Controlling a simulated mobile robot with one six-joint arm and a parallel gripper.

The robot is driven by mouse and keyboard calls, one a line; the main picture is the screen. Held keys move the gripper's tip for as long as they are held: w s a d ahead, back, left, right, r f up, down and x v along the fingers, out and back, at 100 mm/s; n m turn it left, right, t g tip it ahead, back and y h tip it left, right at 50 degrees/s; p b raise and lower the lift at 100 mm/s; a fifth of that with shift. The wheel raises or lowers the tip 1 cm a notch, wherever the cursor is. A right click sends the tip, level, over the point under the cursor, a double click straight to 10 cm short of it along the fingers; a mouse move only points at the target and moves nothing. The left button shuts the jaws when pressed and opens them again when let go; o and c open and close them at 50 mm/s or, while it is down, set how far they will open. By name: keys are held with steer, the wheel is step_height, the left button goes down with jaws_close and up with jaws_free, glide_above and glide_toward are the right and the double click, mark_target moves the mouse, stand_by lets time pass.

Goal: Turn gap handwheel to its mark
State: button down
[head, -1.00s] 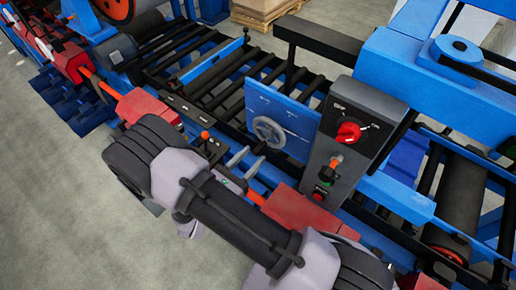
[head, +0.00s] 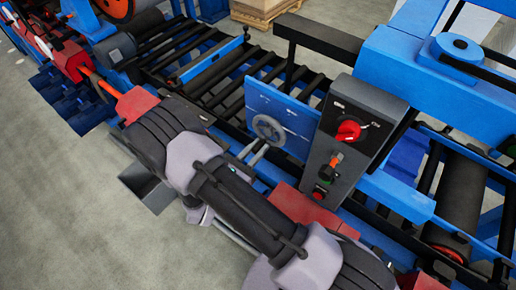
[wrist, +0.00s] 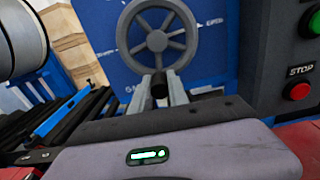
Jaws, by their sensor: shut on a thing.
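The grey spoked gap handwheel (head: 268,128) is mounted on a blue panel (head: 297,121), and it also shows in the wrist view (wrist: 157,41). White marks and lettering, partly hidden and too small to read surely, lie around the wheel on the panel. My gripper (head: 259,148) is at the wheel's lower edge. In the wrist view my gripper (wrist: 160,82) is shut on the dark handle knob (wrist: 159,89) at the bottom of the handwheel. The fingers hide part of the lower rim.
A dark control box (head: 347,146) with a red rotary knob (head: 348,131) stands close right of the wheel. A red STOP button (wrist: 299,91) shows at right in the wrist view. A roller conveyor (head: 225,82) lies behind and left of the panel.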

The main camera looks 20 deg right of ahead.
steer(key=c, duration=1.3)
jaws_free()
steer(key=shift+a, duration=0.1)
steer(key=v, duration=1.7)
steer(key=shift+s+a+b, duration=0.1)
steer(key=shift+b, duration=0.25)
